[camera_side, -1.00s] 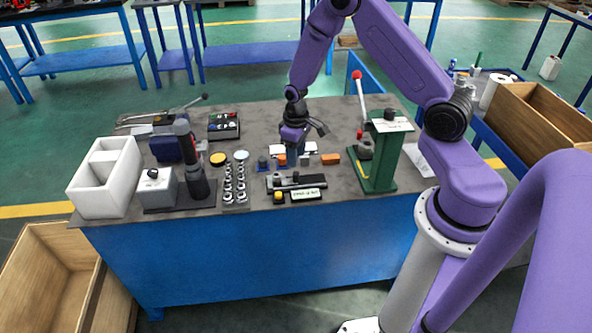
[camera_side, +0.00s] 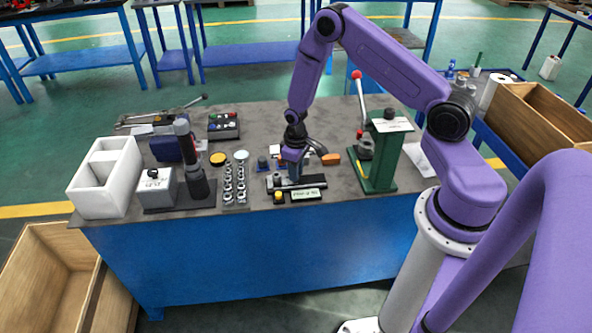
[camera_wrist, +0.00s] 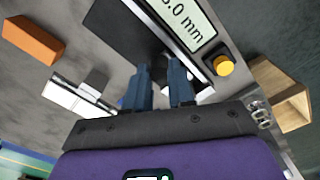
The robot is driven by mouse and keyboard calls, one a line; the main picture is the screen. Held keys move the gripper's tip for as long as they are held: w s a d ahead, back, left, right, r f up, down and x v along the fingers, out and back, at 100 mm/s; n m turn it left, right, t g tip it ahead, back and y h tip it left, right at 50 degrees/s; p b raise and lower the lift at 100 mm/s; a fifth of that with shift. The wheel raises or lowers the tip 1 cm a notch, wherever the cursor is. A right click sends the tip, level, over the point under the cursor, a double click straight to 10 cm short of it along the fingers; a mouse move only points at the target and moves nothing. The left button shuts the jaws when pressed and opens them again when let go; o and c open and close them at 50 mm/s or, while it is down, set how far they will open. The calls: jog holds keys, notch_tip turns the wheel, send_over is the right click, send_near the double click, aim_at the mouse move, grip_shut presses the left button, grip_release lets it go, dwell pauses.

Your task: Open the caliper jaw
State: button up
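The caliper (camera_side: 288,186) is a metal bar on a dark base at the front middle of the bench. Its pale green display (camera_side: 306,194) sits in front of the bar; in the wrist view the display (camera_wrist: 190,22) shows digits ending in ".0 mm", the rest cut off. A yellow button (camera_wrist: 224,65) is beside it. My gripper (camera_side: 291,177) points down just over the caliper. In the wrist view my gripper (camera_wrist: 160,82) has two blue-grey fingers with a gap between them. The caliper's jaw is largely hidden by the fingers, and I cannot tell whether they touch it.
An orange block (camera_side: 330,159) lies behind to the right, before a green press (camera_side: 380,155) with a red-knobbed lever. A rack of metal parts (camera_side: 236,185) stands close on the left. A white bin (camera_side: 107,178) is at the far left.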

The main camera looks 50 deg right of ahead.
grip_shut()
jog(key=shift+s+d, duration=1)
jog(key=o, duration=0.6)
grip_release()
notch_tip(320, 180, up, 18)
jog(key=shift+f, duration=0.25)
